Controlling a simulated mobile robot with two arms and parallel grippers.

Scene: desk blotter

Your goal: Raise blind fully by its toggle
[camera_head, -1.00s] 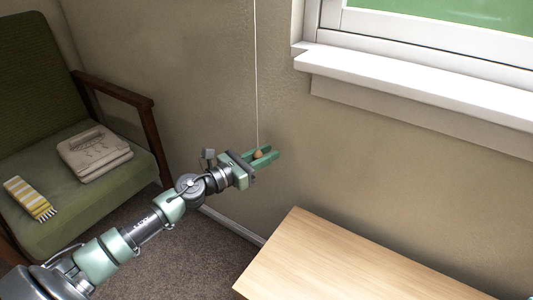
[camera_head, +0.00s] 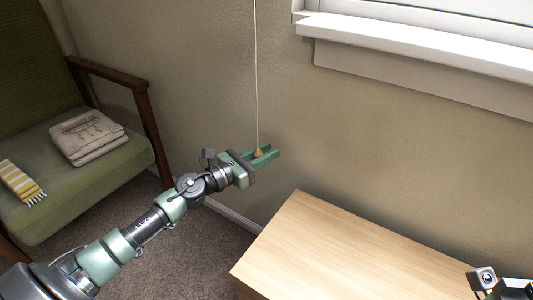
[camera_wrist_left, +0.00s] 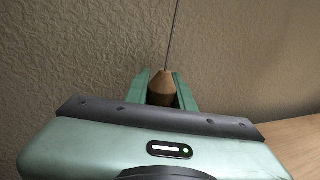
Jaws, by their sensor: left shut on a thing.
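The blind's toggle (camera_head: 258,153) is a small tan wooden knob at the lower end of a thin pale cord (camera_head: 256,75). My left gripper (camera_head: 264,155) is shut on it, in front of the beige wall. In the left wrist view the tapered toggle (camera_wrist_left: 163,88) sits between the two green fingers, and the cord (camera_wrist_left: 173,40) rises from its top, close to straight. The blind itself is not in view. My right gripper is out of view; only a dark part of my right arm shows at the bottom right corner.
A light wooden desk (camera_head: 340,250) lies right of and below my left gripper. A white window sill (camera_head: 420,50) juts from the wall at upper right.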

